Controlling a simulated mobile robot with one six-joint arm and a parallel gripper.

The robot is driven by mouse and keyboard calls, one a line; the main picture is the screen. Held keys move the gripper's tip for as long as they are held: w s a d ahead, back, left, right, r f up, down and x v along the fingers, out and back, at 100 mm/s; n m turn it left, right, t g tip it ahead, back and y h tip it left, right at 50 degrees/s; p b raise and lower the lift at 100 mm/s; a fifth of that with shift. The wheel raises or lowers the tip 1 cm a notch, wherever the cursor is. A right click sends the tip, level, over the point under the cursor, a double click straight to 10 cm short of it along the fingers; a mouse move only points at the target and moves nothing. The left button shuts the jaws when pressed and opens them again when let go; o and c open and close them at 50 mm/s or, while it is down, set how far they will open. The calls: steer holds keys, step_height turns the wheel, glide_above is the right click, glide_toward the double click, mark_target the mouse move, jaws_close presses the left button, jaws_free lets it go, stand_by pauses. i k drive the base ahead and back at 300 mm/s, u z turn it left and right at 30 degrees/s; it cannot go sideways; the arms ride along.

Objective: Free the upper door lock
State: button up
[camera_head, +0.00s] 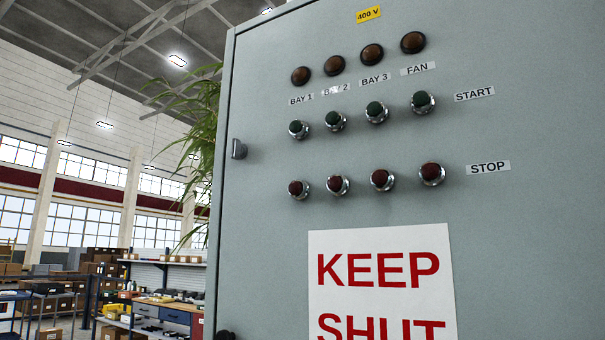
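A grey cabinet door (270,230) fills the right and middle of the head view, seen from below and close. Near its left edge, level with the row of green buttons, is a small dark grey lock (238,149), which looks like the upper door lock. It stands out from the door face, and its exact setting is too small to tell. A dark round part (226,335) shows at the bottom edge of the view, mostly cut off. The door looks shut. My gripper is not in view.
The door carries brown lamps (372,54), green START buttons (376,112), red STOP buttons (382,180) and a KEEP SHUT sign (382,280). A leafy plant (197,135) shows behind the cabinet's left edge. A workbench (165,312) and shelves stand farther back left.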

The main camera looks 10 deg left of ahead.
mark_target(237, 150)
steer(key=z, duration=0.55)
steer(key=k, duration=1.1)
steer(key=u, duration=0.65)
steer(key=i, duration=0.7)
steer(key=u, duration=0.05)
